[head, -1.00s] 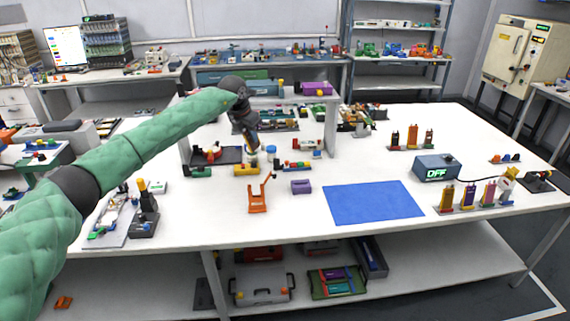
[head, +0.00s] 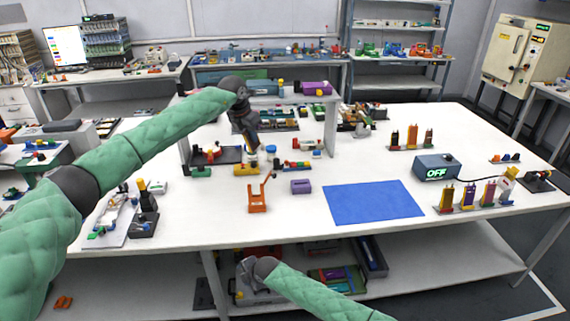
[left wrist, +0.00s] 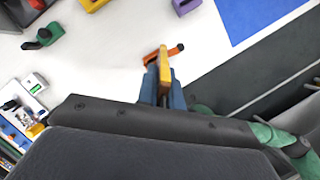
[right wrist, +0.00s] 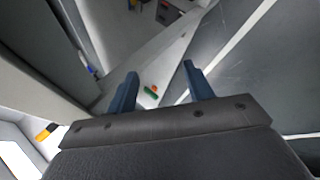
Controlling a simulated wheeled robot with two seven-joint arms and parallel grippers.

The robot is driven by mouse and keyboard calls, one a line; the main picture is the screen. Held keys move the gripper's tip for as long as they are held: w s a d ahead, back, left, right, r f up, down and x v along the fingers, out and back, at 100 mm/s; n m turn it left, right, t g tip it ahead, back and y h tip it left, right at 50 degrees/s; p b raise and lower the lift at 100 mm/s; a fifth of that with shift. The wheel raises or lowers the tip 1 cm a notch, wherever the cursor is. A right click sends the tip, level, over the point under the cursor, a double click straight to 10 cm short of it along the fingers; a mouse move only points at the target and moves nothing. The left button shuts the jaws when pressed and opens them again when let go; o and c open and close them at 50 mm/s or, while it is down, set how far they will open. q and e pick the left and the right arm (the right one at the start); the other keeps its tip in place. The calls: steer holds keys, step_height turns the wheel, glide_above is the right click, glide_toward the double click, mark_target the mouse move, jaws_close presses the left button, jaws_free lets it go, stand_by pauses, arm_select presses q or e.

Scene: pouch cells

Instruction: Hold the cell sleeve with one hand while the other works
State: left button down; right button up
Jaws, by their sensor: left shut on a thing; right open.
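My left gripper (left wrist: 164,88) is shut on a narrow yellow-orange piece, seen edge-on, which appears to be the cell sleeve (left wrist: 164,62). In the head view the left gripper (head: 252,146) hangs above the table's left half, and the sleeve is too small there to make out clearly. My right gripper (right wrist: 160,80) is open, with nothing between its fingers. In the head view the right arm comes in low, in front of the table's front edge, and its fingertips are hard to make out.
An orange stand (head: 258,200) and a purple block (head: 300,187) are on the white table near a blue mat (head: 373,203). A meter box (head: 435,167) reads OFF. Several upright coloured cells (head: 467,196) stand at the right. A lower shelf (head: 420,262) holds cases and trays.

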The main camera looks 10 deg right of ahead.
steer(key=w+a+r+n, duration=0.1)
steer(key=r+n, duration=0.1)
steer(key=r, duration=0.2)
steer(key=w+a+r+n, duration=0.1)
steer(key=r+n, duration=0.2)
steer(key=r, duration=0.1)
steer(key=w+a+r+n, duration=0.1)
steer(key=r+n, duration=0.2)
steer(key=r, duration=0.2)
steer(key=shift+w+a+r+g, duration=0.1)
steer(key=shift+a+g, duration=0.2)
steer(key=shift+a, duration=0.05)
steer(key=w+d+r+n, duration=0.1)
steer(key=w+d+r, duration=0.7)
steer(key=d+r, duration=0.25)
steer(key=w+d+r+n, duration=0.1)
steer(key=w+d+r, duration=0.8)
steer(key=d+r, duration=0.15)
steer(key=x, duration=1.1)
steer(key=shift+s+g, duration=0.2)
steer(key=shift+g, duration=0.1)
steer(key=shift+a, duration=0.15)
steer(key=c, duration=1.1)
